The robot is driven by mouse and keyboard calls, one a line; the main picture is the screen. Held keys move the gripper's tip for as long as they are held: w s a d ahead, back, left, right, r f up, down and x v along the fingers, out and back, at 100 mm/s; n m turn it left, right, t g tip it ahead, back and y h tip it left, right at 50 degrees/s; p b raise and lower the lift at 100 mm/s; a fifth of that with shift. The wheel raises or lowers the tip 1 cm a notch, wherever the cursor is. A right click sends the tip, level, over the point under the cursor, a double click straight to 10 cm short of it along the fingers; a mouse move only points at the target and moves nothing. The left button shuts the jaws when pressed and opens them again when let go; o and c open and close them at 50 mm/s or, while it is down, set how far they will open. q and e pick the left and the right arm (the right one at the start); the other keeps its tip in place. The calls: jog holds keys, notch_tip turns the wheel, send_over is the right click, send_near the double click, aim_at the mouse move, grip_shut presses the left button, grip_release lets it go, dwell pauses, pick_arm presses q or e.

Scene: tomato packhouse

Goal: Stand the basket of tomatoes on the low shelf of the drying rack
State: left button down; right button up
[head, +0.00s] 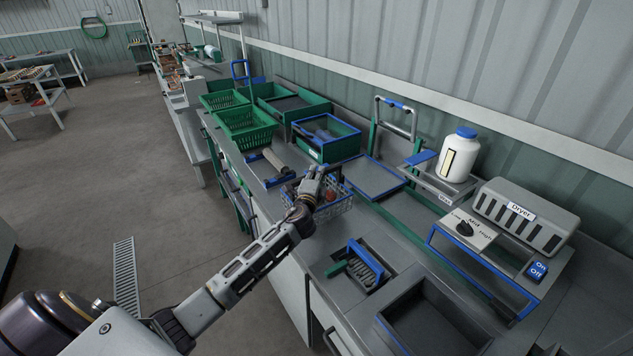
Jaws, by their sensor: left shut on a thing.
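A wire basket (345,205) with a red tomato (331,196) in it is at the middle of the bench. My left gripper (318,187) is shut at the top of the basket, over its left part, and hides some of it. I cannot tell whether the basket touches the bench top. A blue- and green-edged rack (487,285) is at the right, below the grey dryer (524,212) and its Low-Mid-High knob (464,229). Its lower part is only partly visible. My right gripper is not in view.
A white jar with a blue lid (459,155) stands on a stand behind. Green crates (246,126) and a blue-rimmed green box (326,150) are farther back. A brush (364,266) and a sunken basin (432,320) are nearer. A blue-edged flat tray (372,178) lies empty.

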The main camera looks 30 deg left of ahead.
pick_arm(q)
notch_tip(320, 180, up, 6)
jog(key=shift+r, duration=0.25)
dwell(0.9)
